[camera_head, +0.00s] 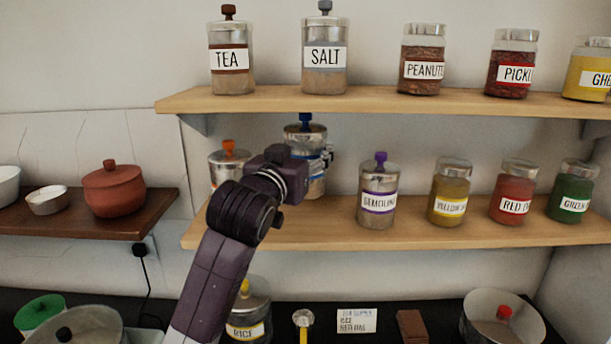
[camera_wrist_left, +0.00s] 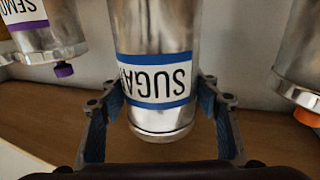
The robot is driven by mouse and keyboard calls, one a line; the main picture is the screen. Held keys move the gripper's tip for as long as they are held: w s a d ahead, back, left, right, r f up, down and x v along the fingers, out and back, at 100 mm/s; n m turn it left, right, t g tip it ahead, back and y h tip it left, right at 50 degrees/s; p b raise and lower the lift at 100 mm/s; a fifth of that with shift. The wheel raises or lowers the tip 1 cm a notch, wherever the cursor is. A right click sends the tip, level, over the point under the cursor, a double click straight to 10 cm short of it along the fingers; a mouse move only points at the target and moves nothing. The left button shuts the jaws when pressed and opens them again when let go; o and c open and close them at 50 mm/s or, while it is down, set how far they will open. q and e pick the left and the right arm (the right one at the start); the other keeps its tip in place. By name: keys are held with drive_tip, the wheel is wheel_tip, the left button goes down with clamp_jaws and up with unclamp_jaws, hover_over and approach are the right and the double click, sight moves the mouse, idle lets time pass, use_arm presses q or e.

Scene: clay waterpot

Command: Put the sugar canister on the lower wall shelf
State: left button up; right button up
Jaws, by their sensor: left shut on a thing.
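The sugar canister (camera_head: 316,187) is a metal and glass jar with a blue knob and a blue-edged label. My left gripper (camera_head: 327,158) is shut around its body. In the left wrist view, which is upside down, the canister (camera_wrist_left: 158,75) stands between my gripper's fingers (camera_wrist_left: 165,112) with its SUGAR label readable. It looks upright over the lower wall shelf (camera_head: 430,234), between the orange-knobbed canister (camera_head: 226,172) and the semolina canister (camera_head: 379,204). My arm hides part of it, and I cannot tell whether its base touches the shelf. My right gripper is not in view.
The upper shelf (camera_head: 380,103) runs above and holds tea (camera_head: 231,80), salt (camera_head: 324,80) and several jars. A yellow jar (camera_head: 449,188), red jar (camera_head: 513,190) and green jar (camera_head: 571,190) line the lower shelf's right. A red-brown pot (camera_head: 113,190) sits on a left shelf.

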use_arm(q)
drive_tip(key=f, duration=0.2)
drive_tip(key=f+p, duration=0.1)
drive_tip(key=f, duration=0.2)
drive_tip(key=shift+s+f, duration=0.2)
drive_tip(key=shift+f, duration=0.15)
drive_tip(key=shift+w+f+p, duration=0.15)
drive_tip(key=shift+f+p, duration=0.05)
drive_tip(key=shift+p, duration=0.35)
drive_tip(key=shift+w+f, duration=0.1)
drive_tip(key=shift+f, duration=0.15)
drive_tip(key=shift+f, duration=0.15)
drive_tip(key=o, duration=1.4)
drive_tip(key=shift+f, duration=0.2)
drive_tip(key=o, duration=0.4)
drive_tip(key=shift+c, duration=0.2)
